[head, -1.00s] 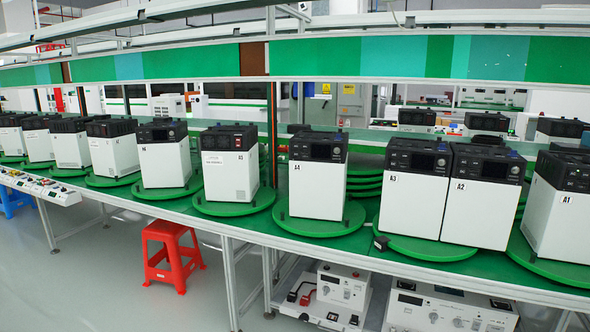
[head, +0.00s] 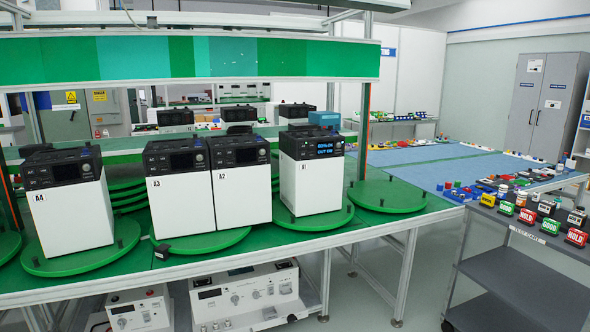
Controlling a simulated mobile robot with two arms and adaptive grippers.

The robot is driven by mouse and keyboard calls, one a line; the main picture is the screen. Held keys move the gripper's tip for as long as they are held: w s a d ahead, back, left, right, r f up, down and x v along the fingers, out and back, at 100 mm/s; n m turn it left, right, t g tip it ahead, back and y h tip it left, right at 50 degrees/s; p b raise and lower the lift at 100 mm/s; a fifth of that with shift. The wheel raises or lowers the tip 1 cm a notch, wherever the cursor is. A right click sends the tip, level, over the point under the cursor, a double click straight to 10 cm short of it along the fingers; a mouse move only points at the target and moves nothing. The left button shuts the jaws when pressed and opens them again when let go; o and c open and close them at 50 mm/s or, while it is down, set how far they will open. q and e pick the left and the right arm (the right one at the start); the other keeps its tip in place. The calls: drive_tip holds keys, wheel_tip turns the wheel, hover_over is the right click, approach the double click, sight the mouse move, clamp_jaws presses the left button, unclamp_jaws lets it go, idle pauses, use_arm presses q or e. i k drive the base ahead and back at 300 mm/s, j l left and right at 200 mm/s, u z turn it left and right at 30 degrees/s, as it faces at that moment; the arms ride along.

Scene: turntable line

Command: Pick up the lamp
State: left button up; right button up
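I cannot make out a lamp for certain in the head view. Several small coloured pieces lie on the blue mat (head: 425,174), too small to identify. Small blocks with coloured faces stand on the grey test cart (head: 545,240); a red one (head: 530,216) reads HOLD and a green one (head: 550,226) reads GOOD. Neither of my grippers shows in the view.
White units with black tops, A4 (head: 75,215), A3 (head: 183,207), A2 (head: 243,203) and A1 (head: 313,186), stand on green turntables along the bench. A1's display is lit blue. The right-hand turntable (head: 388,196) is empty. Grey floor shows between bench and cart.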

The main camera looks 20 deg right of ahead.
sight(521, 200)
drive_tip(key=z, duration=1.95)
